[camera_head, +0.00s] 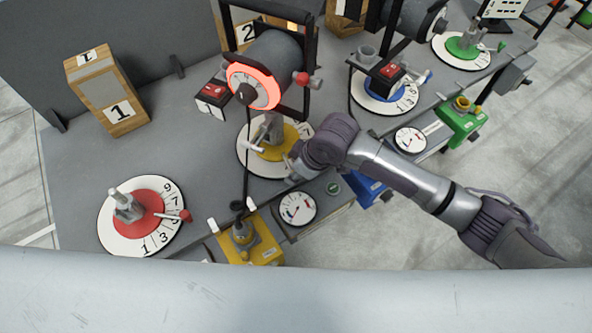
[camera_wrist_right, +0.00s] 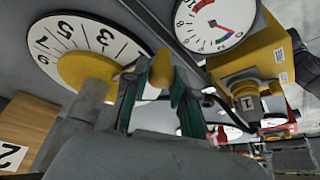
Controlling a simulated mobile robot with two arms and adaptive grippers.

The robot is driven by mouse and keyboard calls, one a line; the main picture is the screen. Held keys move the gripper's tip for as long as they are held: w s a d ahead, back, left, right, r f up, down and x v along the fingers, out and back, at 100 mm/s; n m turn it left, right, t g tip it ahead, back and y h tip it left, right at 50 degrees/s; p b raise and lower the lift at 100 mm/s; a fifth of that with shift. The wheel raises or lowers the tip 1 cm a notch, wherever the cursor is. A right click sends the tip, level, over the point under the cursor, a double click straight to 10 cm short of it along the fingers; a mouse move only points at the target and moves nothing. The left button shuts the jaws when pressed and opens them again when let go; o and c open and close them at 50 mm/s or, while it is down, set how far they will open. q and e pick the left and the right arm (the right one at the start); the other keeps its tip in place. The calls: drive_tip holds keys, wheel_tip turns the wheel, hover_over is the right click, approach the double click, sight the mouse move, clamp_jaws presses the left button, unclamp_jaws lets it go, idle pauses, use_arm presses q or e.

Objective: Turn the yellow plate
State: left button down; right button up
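The yellow plate (camera_head: 275,146) is a round disc on a white numbered dial (camera_head: 246,158) on the grey bench, with a grey post rising from it. It also shows in the right wrist view (camera_wrist_right: 84,70). My right gripper (camera_head: 293,166) is at the dial's right edge, its fingers mostly hidden by the wrist in the head view. In the right wrist view its green fingers (camera_wrist_right: 162,82) are close on both sides of a yellow handle knob (camera_wrist_right: 160,66) beside the plate and look shut on it. My left gripper is in neither view.
A red plate on a numbered dial (camera_head: 138,212) is at left, a blue one (camera_head: 384,90) at upper right. A lit drum (camera_head: 262,75) in a black frame stands just behind the yellow plate. A yellow box (camera_head: 250,245) and a gauge (camera_head: 297,208) are in front.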

drive_tip(key=o, duration=0.4)
drive_tip(key=v, duration=1.2)
drive_tip(key=shift+s, duration=0.15)
